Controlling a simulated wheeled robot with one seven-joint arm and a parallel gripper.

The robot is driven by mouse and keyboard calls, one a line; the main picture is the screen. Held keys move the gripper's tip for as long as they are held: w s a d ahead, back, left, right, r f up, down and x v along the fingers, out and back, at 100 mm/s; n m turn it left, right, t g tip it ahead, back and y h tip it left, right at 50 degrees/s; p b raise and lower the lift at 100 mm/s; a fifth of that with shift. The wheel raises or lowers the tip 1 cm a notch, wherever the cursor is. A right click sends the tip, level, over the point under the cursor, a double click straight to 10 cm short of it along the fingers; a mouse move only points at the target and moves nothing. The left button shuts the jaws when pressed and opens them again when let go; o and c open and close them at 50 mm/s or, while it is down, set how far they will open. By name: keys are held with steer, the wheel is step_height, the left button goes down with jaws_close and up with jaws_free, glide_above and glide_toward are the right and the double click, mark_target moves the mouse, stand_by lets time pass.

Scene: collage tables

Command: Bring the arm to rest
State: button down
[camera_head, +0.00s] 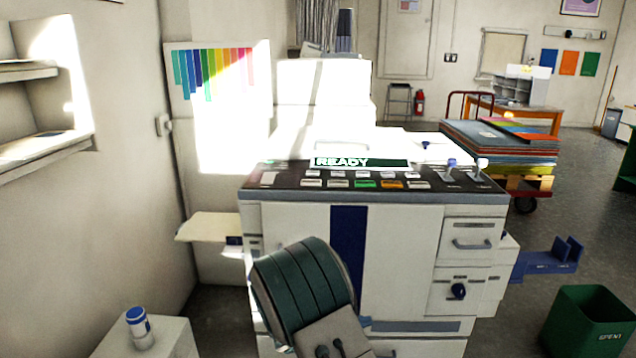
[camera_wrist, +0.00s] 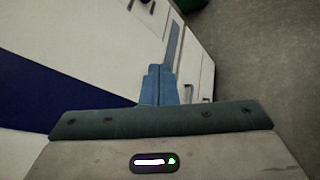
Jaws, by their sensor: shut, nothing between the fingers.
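My gripper shows in the wrist view (camera_wrist: 160,85), where its blue fingers are together with nothing between them. Beyond the fingers are the white front and dark blue stripe of a large machine. In the head view, part of my arm with a dark green ribbed cover rises in front of the machine (camera_head: 400,260). My fingers cannot be made out there.
The machine's top panel has buttons, levers and a READY sign (camera_head: 342,162). A white stand (camera_head: 165,342) with a blue-and-white can (camera_head: 138,322) is at lower left. A green SPENT bin (camera_head: 588,322) stands at lower right. A loaded cart (camera_head: 500,150) stands behind. Grey floor is open at right.

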steer(key=s+d+r+m+g+y+p, duration=0.2)
steer(key=s+d+r+m+g+p, duration=0.15)
steer(key=s+r, duration=0.45)
steer(key=s+d+r+m+g+y+p, duration=0.2)
steer(key=s+d+r+m+y+p, duration=0.25)
steer(key=r, duration=0.45)
steer(key=s+a+r+m+t+y+p, duration=0.1)
steer(key=s+a+r+m+y+p, duration=0.1)
steer(key=s+r+m+p, duration=0.2)
steer(key=s+a+r+m+y+p, duration=0.1)
steer(key=s+r+m+y+p, duration=0.2)
steer(key=s+r, duration=0.8)
steer(key=shift+s+a+r+m+t+p, duration=0.35)
steer(key=shift+r+m+p, duration=0.45)
steer(key=shift+p, duration=0.45)
steer(key=shift+a+y, duration=0.15)
steer(key=shift+y, duration=0.1)
